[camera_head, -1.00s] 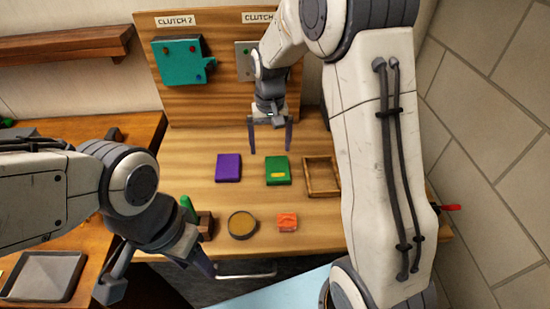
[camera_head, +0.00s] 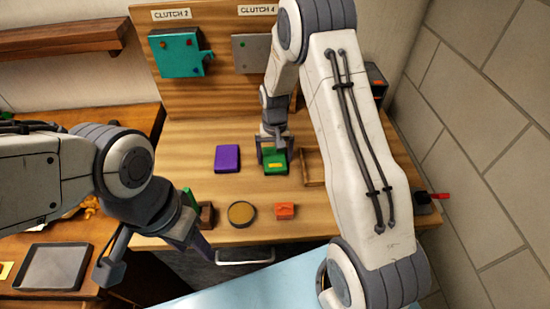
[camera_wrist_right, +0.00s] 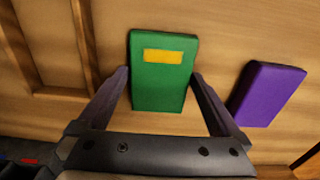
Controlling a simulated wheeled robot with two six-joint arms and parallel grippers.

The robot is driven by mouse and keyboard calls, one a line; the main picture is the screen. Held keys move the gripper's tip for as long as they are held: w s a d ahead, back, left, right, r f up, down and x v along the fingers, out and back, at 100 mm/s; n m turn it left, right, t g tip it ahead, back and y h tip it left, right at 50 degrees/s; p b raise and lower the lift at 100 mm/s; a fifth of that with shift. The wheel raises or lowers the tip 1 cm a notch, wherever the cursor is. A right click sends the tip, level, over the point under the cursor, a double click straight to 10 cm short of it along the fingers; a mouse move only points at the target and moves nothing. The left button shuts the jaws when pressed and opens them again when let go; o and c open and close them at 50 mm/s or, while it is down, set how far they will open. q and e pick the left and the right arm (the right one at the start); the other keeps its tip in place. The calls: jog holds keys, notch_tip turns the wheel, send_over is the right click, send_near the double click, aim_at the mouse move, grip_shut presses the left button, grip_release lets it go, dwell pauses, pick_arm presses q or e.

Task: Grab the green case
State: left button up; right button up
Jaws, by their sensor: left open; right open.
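The green case (camera_head: 275,166) lies flat on the wooden table and has a yellow label on top. It also shows in the right wrist view (camera_wrist_right: 160,85), upright in the picture between my right gripper's two fingers. My right gripper (camera_head: 273,158) is open, with a finger at each side of the case. In the wrist view a small gap seems to show at the fingers, and I cannot tell whether they touch it. My left gripper (camera_head: 155,262) is open and empty at the table's front left, away from the case.
A purple case (camera_head: 228,158) lies just left of the green one; it also shows in the wrist view (camera_wrist_right: 266,94). A wooden frame tray (camera_head: 313,168) is close on the right. A round tin (camera_head: 241,213) and an orange block (camera_head: 285,211) lie in front.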

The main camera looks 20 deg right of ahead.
jog(key=c, duration=1.1)
jog(key=shift+c, duration=0.2)
